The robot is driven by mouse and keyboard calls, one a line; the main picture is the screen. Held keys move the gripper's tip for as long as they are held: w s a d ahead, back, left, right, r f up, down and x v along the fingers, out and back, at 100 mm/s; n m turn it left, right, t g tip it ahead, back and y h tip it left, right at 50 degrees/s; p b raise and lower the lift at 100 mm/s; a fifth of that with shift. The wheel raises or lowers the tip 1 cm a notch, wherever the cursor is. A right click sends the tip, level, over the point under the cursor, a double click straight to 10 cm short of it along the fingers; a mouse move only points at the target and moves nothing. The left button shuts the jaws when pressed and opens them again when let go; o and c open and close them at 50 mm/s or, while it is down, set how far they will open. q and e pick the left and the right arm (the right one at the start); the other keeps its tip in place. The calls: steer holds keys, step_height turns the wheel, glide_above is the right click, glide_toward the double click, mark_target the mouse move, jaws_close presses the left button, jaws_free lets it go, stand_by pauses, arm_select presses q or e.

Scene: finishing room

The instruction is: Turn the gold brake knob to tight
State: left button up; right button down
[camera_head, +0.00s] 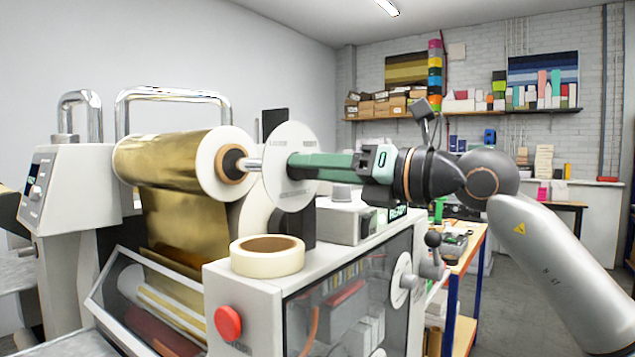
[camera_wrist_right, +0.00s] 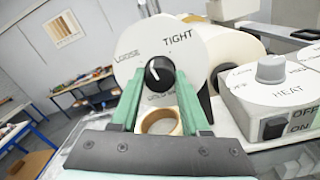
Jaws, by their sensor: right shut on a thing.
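The gold brake knob (camera_wrist_right: 160,75) is a black round knob with a white pointer line, in the middle of a white dial disc (camera_wrist_right: 140,48). The dial reads LOOSE at upper left and TIGHT at upper right; lettering below is partly hidden. The pointer leans up and left, away from TIGHT. The disc (camera_head: 283,140) stands at the end of the gold foil roll (camera_head: 170,160) in the head view. My right gripper (camera_head: 293,168) reaches in from the right with green fingers, shut on the knob, one finger each side (camera_wrist_right: 160,88). My left gripper is not in view.
A cream tape roll (camera_head: 267,260) lies on the machine top below the disc. A red stop button (camera_head: 228,322) is on the front. A HEAT knob (camera_wrist_right: 271,68) and an ON/OFF switch (camera_wrist_right: 274,128) are on a box to the right in the wrist view.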

arm_select(q)
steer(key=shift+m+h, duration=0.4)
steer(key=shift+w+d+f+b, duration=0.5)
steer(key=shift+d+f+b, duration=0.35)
steer(key=shift+b, duration=0.7)
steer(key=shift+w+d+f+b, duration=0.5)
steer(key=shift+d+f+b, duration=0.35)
steer(key=shift+b, duration=0.65)
arm_select(e)
steer(key=shift+m+t, duration=0.3)
steer(key=shift+m, duration=5.3)
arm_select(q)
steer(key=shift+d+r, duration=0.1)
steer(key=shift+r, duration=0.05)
arm_select(e)
steer(key=c, duration=0.8)
jaws_free()
steer(key=o, duration=0.4)
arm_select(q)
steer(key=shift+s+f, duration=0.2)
arm_select(e)
steer(key=shift+s, duration=0.1)
